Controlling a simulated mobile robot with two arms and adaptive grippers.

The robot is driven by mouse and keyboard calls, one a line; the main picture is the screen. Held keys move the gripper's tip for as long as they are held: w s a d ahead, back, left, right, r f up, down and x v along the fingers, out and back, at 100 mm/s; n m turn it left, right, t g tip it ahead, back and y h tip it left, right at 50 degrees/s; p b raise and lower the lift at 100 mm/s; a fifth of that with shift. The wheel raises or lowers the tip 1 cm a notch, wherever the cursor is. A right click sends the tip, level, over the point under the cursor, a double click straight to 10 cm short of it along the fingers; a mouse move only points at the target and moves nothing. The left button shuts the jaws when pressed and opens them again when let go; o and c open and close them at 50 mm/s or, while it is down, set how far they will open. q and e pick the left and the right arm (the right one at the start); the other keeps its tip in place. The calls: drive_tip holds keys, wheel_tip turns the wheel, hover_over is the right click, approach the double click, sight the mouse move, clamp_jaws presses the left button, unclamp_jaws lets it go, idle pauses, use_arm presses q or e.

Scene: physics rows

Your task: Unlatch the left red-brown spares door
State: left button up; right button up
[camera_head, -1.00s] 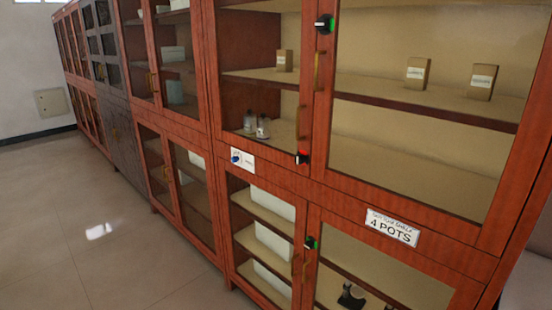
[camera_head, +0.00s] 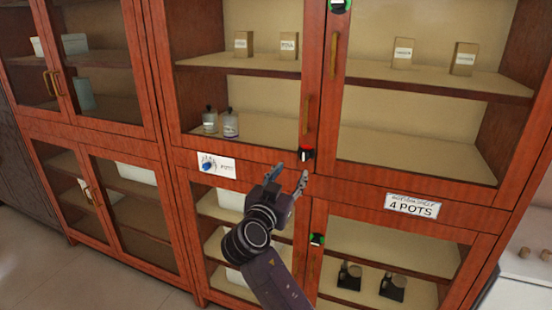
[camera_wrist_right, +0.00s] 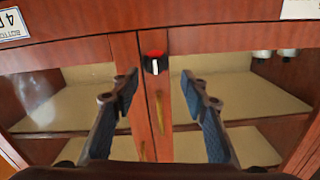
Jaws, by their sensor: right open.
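The left red-brown spares door (camera_head: 313,60) is the upper glazed door left of the centre seam, and it looks closed. A black latch with a red mark (camera_head: 305,153) sits at its lower right corner; the latch also shows in the right wrist view (camera_wrist_right: 154,62), with a pale upright bar. My right gripper (camera_head: 290,176) is open just below and left of the latch in the head view. In the wrist view, which is upside down, its fingers (camera_wrist_right: 160,78) stand apart either side of the latch, with no visible contact. My left gripper is not in view.
Green-marked latches sit at the top (camera_head: 340,5) and on the lower doors (camera_head: 317,240). A brass handle (camera_head: 307,115) is close above the red latch. A "4 POTS" sign (camera_head: 411,207) and a blue-marked label (camera_head: 216,165) are on the rail. Bottles (camera_head: 230,123) stand behind glass.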

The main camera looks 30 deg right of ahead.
sight(303, 158)
drive_tip(key=d, duration=0.1)
drive_tip(key=w+d+p, duration=0.1)
drive_tip(key=d, duration=0.1)
drive_tip(key=w+d+r, duration=0.1)
drive_tip(key=shift+d, duration=0.15)
drive_tip(key=shift+p+x, duration=0.5)
drive_tip(key=shift+x, duration=0.65)
drive_tip(key=shift+w+d+f, duration=0.1)
drive_tip(key=shift+w, duration=0.25)
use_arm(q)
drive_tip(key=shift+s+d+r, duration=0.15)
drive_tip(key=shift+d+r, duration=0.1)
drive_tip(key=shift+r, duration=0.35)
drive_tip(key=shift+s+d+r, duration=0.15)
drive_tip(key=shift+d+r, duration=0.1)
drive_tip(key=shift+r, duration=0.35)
use_arm(e)
drive_tip(key=shift+w+d+f, duration=0.1)
drive_tip(key=shift+d, duration=0.1)
clamp_jaws()
